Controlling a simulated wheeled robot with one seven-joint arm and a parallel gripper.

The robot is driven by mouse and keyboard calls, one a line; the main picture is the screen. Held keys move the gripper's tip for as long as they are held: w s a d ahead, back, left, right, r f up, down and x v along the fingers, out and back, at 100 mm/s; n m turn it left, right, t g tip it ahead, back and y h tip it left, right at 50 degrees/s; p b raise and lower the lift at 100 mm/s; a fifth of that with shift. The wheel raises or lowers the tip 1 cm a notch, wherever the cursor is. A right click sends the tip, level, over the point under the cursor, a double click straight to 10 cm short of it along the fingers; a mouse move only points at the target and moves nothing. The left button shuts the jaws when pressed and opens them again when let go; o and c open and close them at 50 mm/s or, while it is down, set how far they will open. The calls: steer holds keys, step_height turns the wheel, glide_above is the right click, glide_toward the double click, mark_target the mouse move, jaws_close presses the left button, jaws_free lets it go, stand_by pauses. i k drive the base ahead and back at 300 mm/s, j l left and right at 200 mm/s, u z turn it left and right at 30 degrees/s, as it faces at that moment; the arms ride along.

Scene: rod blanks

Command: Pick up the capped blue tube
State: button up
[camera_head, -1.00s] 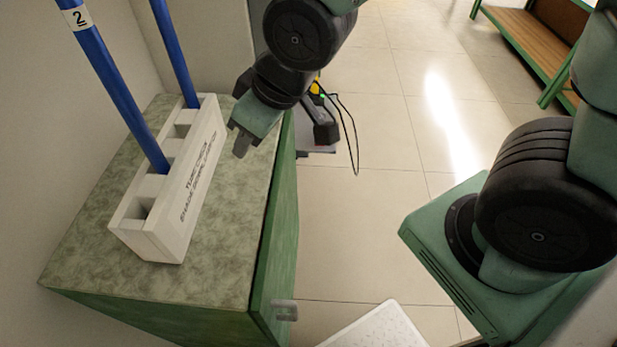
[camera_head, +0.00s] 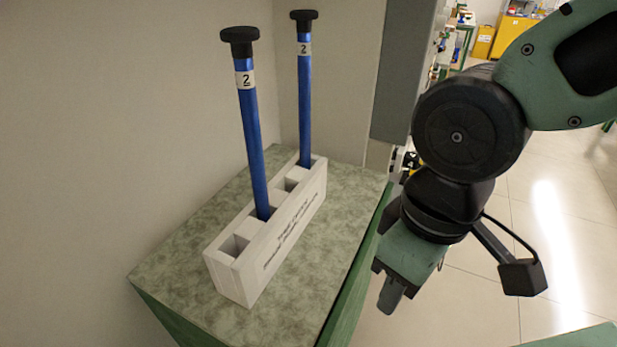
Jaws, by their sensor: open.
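Two blue tubes with black caps and white labels marked 2 stand upright in a white rack (camera_head: 228,279). The nearer tube (camera_head: 252,150) is in a slot toward the front of the rack. The farther tube (camera_head: 305,105) is in a slot toward the back. The lower ends of both tubes are hidden inside the rack. My gripper (camera_head: 389,295) is to the right of the rack, past the edge of the cabinet top, open and apart from both tubes. Its finger gap is not clearly visible from this side.
The rack stands on a green cabinet with a mottled top (camera_head: 185,262), against pale walls at the left and back. Empty slots show in the rack. A grey panel (camera_head: 402,75) rises behind the cabinet. Tiled floor (camera_head: 485,290) lies open at right.

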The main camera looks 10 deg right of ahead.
mark_target(240, 39)
steer(key=k+u, duration=0.2)
steer(key=u, duration=0.2)
steer(key=k+l+u, duration=0.1)
steer(key=u, duration=0.3)
steer(key=k+j+u, duration=0.1)
steer(key=k+u, duration=0.15)
steer(key=u, duration=0.15)
